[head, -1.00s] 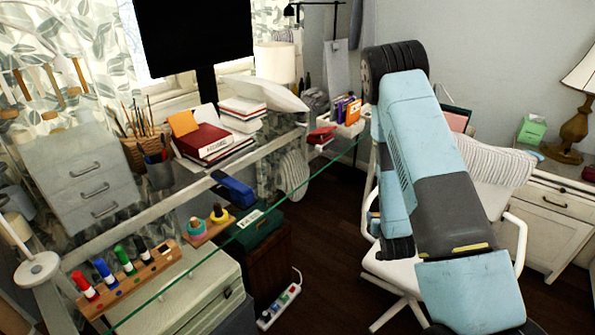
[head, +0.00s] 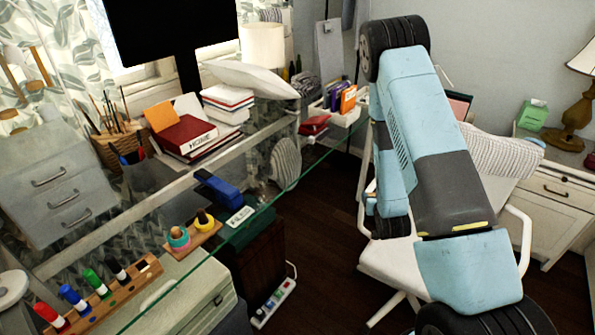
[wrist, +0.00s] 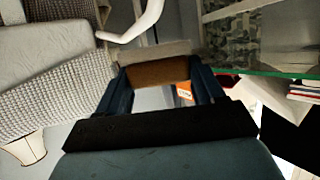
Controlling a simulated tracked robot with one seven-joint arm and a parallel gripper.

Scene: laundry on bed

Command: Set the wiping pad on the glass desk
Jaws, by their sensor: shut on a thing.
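The wiping pad (wrist: 155,72), a brown block with a paler upper face, is clamped between the two dark blue fingers of my gripper (wrist: 157,80) in the wrist view. My gripper and the pad are hidden behind my arm in the head view. The glass desk (head: 272,202) runs from lower left to upper centre in the head view, left of my arm. Its green glass edge (wrist: 268,70) shows right of the gripper in the wrist view. The pad is apart from that edge in the picture; its height against the glass is hard to tell.
A white chair (head: 395,270) stands by my arm; a power strip (head: 273,303) lies on the floor.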

